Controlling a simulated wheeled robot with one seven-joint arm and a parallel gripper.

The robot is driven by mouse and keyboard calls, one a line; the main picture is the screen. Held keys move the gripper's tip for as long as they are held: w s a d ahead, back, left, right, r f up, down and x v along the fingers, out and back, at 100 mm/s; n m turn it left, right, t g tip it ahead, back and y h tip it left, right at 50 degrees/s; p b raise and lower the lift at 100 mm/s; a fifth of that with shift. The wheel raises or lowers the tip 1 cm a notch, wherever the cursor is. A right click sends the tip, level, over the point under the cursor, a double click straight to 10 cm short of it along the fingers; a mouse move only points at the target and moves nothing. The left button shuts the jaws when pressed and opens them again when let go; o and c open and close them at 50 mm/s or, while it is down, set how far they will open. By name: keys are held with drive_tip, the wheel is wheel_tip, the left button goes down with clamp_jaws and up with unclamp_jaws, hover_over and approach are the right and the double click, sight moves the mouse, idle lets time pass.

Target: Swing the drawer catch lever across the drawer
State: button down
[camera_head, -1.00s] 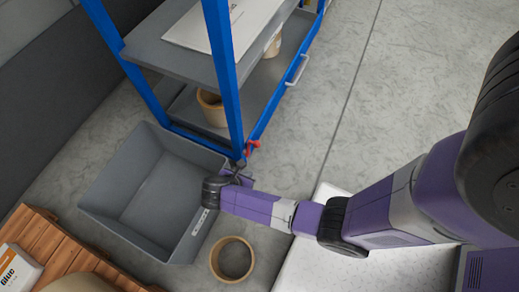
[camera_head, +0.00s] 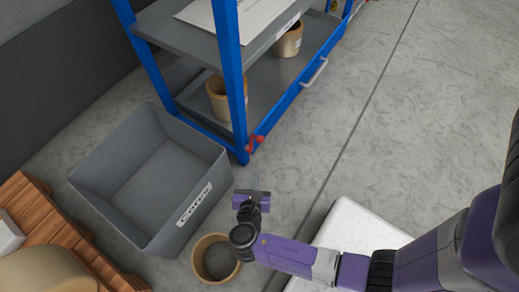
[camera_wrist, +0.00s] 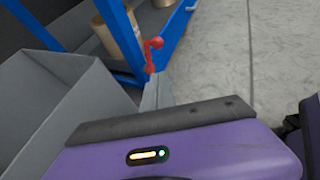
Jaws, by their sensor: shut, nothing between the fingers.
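The red catch lever (camera_head: 255,142) is at the near lower corner of the blue-framed rack, at the left end of the drawer (camera_head: 290,100). In the wrist view the lever (camera_wrist: 151,55) shows a round red knob and a short stem beside the blue post. The drawer has a blue front with a pale handle (camera_head: 315,72). My gripper (camera_head: 255,181) is shut and empty, a little in front of and below the lever, apart from it in the head view. In the wrist view its grey fingers (camera_wrist: 157,92) point toward the lever's foot.
A grey crate (camera_head: 205,207) stands on the floor left of my gripper. A tan ring or pot (camera_head: 200,262) is just below my gripper. Tan pots (camera_head: 217,100) sit in the drawer. A wooden pallet (camera_head: 40,225) is at the left.

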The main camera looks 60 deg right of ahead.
drive_tip(key=d+r+b+x, duration=0.1)
drive_tip(key=b+x, duration=0.5)
drive_tip(key=x, duration=0.7)
drive_tip(key=shift+w+r, duration=0.3)
drive_tip(key=shift+r, duration=0.1)
drive_tip(key=shift+d+r, duration=0.15)
